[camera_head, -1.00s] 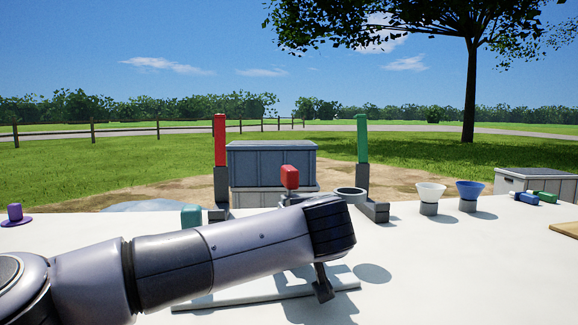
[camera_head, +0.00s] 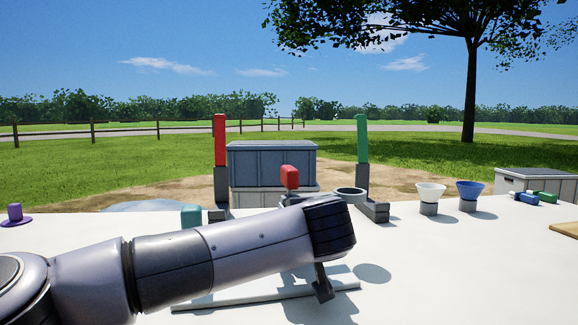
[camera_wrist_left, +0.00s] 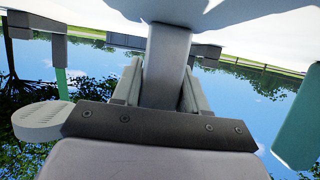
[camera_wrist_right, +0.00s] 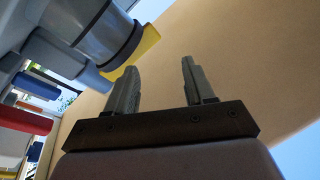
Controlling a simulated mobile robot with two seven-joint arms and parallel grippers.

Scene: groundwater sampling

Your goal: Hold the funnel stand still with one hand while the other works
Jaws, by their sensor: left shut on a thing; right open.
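A pale base plate (camera_head: 345,279) lies on the white table, mostly hidden behind my left arm. Above the arm show a red block (camera_head: 289,177) and a grey ring (camera_head: 352,194), seemingly the upper parts of the funnel stand. In the left wrist view my left gripper (camera_wrist_left: 160,85) is shut on an upright grey post (camera_wrist_left: 167,55), apparently the stand's. In the head view that grip is hidden by the arm. A white funnel (camera_head: 430,192) and a blue funnel (camera_head: 470,190) stand at the right. My right gripper (camera_wrist_right: 155,85) is open and empty, outside the head view.
A red post (camera_head: 220,140) and a green post (camera_head: 362,140) stand at the table's far side. A teal block (camera_head: 191,216) is behind my arm. Blue and green bottles (camera_head: 525,197) lie at the right; a purple object (camera_head: 15,212) is far left. The front right tabletop is clear.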

